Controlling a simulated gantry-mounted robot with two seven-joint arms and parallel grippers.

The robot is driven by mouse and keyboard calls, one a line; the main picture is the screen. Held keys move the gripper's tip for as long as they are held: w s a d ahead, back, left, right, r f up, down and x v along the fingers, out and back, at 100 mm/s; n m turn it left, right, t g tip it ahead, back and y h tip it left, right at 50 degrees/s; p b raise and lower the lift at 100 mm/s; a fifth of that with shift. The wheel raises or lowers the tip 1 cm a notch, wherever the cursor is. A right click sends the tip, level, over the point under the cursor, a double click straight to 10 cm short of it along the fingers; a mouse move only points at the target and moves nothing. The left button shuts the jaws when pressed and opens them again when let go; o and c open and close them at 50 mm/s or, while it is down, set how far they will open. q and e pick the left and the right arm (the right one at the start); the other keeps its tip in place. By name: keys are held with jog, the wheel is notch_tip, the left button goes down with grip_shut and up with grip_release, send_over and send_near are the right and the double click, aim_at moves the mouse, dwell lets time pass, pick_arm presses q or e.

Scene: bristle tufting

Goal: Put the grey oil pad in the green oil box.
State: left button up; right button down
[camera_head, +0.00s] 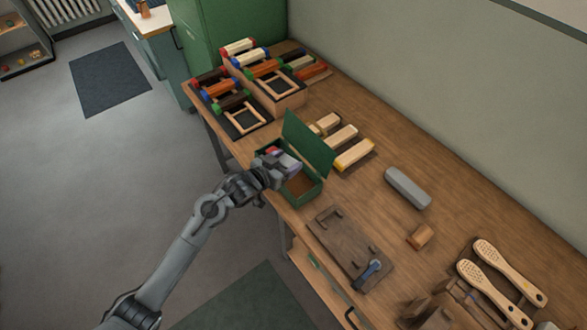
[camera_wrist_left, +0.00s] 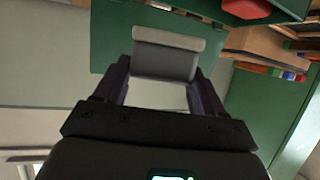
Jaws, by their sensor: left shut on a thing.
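The green oil box (camera_head: 309,197) stands near the table's front edge with its lid (camera_head: 309,145) raised. Its inside is brown where it shows. My left gripper (camera_head: 285,163) is at the box's opening, by its left part. It is shut on the grey oil pad (camera_wrist_left: 165,55), which shows between the fingers in the left wrist view with the green lid behind it. In the head view the gripper largely hides the pad, and I cannot tell whether it touches the box floor. My right gripper is not in view.
Behind the box lie pale wooden blocks (camera_head: 341,137). A rounded grey block (camera_head: 407,188) and a small wooden block (camera_head: 420,236) lie to the right. A dark wooden board (camera_head: 345,248) is nearer the front. Trays with coloured rolls (camera_head: 240,118) stand at the far left.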

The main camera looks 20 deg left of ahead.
pick_arm(q)
jog(key=shift+w+d+r+m+g+h, duration=0.15)
jog(key=shift+w+m+g+h, duration=0.15)
jog(key=shift+w+m+h, duration=0.7)
jog(key=shift+w, duration=0.4)
jog(key=shift+w+m+g+h, duration=0.1)
jog(key=shift+m+g+h, duration=0.2)
jog(key=shift+h, duration=0.1)
notch_tip(320, 180, down, 7)
jog(key=shift+d+r+b, duration=0.15)
jog(key=shift+b, duration=0.45)
notch_tip(320, 180, down, 3)
jog(key=shift+r+b, duration=0.15)
jog(key=shift+b, duration=0.2)
jog(key=shift+f, duration=0.35)
jog(key=shift+f, duration=0.1)
